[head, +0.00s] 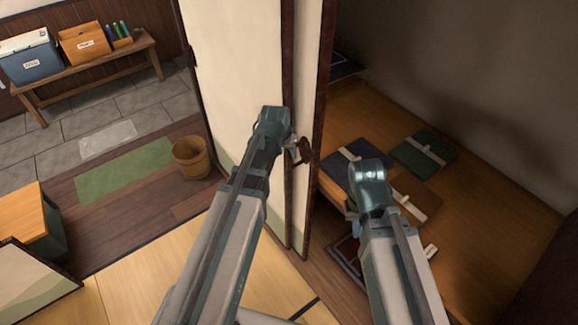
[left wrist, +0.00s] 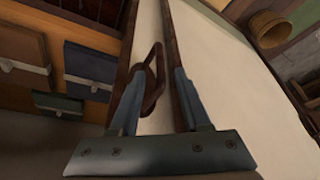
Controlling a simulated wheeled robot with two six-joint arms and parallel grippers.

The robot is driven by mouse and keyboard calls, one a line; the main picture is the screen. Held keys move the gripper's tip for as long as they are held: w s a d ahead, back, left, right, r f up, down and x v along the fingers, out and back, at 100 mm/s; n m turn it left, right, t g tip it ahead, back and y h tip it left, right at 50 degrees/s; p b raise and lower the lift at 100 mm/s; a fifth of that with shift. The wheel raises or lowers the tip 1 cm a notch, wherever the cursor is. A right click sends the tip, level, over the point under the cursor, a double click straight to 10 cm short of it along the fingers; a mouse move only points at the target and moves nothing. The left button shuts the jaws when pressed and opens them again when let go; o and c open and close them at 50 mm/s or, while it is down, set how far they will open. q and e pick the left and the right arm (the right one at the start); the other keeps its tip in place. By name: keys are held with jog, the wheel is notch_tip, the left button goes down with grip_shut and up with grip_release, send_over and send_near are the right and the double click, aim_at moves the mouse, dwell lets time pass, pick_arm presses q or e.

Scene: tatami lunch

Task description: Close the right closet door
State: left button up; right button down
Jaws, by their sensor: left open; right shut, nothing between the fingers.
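The closet doors are cream panels with dark frames. The right closet door (head: 309,65) shows as a narrow strip beside the wide left panel (head: 235,70), and the closet stands open to its right. A dark looped handle (head: 307,151) is on the right door's strip; it also shows in the left wrist view (left wrist: 154,92). My left gripper (head: 297,150) is open at the handle, its fingers on either side of the strip in the left wrist view (left wrist: 160,75). Contact cannot be told. My right gripper (head: 357,226) is shut and empty, in front of the closet opening, its fingertips mostly hidden.
The closet's wooden shelf (head: 495,205) holds several folded bundles, including a dark green one (head: 423,152). A wooden bucket (head: 192,158) stands left of the doors. A bench (head: 95,80) with boxes is at the far left. Tatami (head: 135,285) lies in front.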

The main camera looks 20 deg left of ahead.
aim_at(289, 158)
pick_arm(q)
jog(key=b+x, duration=0.5)
jog(key=x, duration=0.2)
jog(key=shift+c, duration=0.3)
grip_shut()
dwell(1.1)
